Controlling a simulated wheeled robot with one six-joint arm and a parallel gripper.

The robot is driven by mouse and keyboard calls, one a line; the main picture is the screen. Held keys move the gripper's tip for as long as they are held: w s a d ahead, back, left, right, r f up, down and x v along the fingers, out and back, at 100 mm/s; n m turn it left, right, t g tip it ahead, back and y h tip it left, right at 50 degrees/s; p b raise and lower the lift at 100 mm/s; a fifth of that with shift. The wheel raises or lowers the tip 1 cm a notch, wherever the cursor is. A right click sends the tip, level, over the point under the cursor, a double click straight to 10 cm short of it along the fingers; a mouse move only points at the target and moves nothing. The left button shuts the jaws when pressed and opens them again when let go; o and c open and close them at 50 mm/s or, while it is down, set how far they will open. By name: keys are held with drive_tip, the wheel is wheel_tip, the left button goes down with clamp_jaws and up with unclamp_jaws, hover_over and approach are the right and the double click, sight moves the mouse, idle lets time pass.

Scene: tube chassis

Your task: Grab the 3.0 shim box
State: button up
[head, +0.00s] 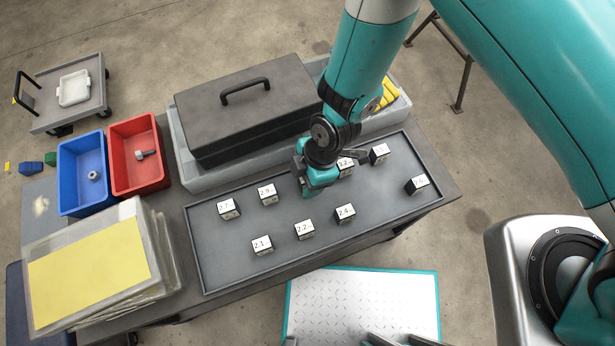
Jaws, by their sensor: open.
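Several small black shim boxes with white labelled tops stand in the grey tray (215,265). No label reading 3.0 shows clearly. The back row has a 2.9 box (267,194), then my gripper (311,188), then a box that seems to read 3.2 (346,166). My gripper points down, low over the gap between these two. It is open. It hides whatever stands under it, so I cannot tell whether a box is between the fingers.
Boxes 2.1 (262,245), 2.2 (304,230) and 2.4 (345,212) stand in front, 2.7 (228,208) at left. Two right-hand boxes (379,153) (417,185) are hard to read. A dark toolbox (245,110) stands close behind the tray.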

drive_tip(key=shift+s+a+f, duration=0.1)
drive_tip(key=shift+a+f, duration=0.1)
drive_tip(key=shift+f, duration=0.35)
drive_tip(key=c, duration=1)
drive_tip(key=shift+r, duration=0.1)
